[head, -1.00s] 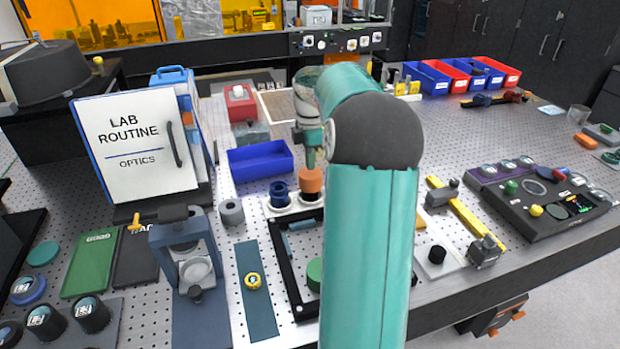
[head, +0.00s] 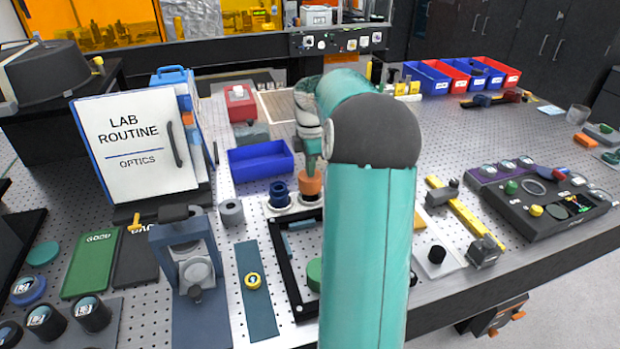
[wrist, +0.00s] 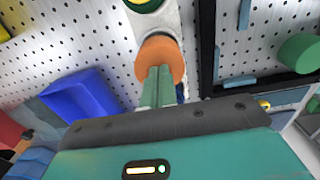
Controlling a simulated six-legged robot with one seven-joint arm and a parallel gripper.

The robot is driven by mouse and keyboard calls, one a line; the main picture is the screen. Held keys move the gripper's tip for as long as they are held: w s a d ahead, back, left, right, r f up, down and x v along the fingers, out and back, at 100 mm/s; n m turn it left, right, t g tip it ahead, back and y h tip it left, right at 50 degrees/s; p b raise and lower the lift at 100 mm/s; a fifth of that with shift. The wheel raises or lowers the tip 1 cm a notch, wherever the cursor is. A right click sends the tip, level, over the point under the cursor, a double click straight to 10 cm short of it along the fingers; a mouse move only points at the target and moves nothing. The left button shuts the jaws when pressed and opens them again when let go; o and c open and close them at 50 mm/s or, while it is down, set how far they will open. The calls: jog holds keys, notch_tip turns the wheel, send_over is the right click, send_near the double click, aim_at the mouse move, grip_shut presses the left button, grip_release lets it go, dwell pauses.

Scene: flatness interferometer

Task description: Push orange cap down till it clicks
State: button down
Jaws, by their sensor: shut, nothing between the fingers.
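The orange cap (head: 311,186) stands at the right end of a small pale base (head: 296,207), right of a dark blue cylinder (head: 279,194). In the wrist view the orange cap (wrist: 160,57) shows just beyond my fingertips. My gripper (head: 311,170) points down over the cap, fingers together and empty. In the wrist view the green fingers of my gripper (wrist: 157,72) overlap the cap's near side and appear to meet it; I cannot tell how firmly they touch. The underside of the cap is hidden.
A blue bin (head: 260,160) stands behind the cap, to the left. A black square frame (head: 283,262) lies in front, with a green disc (head: 314,272) inside. A grey ring (head: 231,212) is to the left. My arm hides the area to the right.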

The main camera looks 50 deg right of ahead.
jog(key=shift+f, duration=0.15)
notch_tip(320, 180, up, 8)
dwell(0.9)
jog(key=shift+a, duration=0.1)
dwell(0.3)
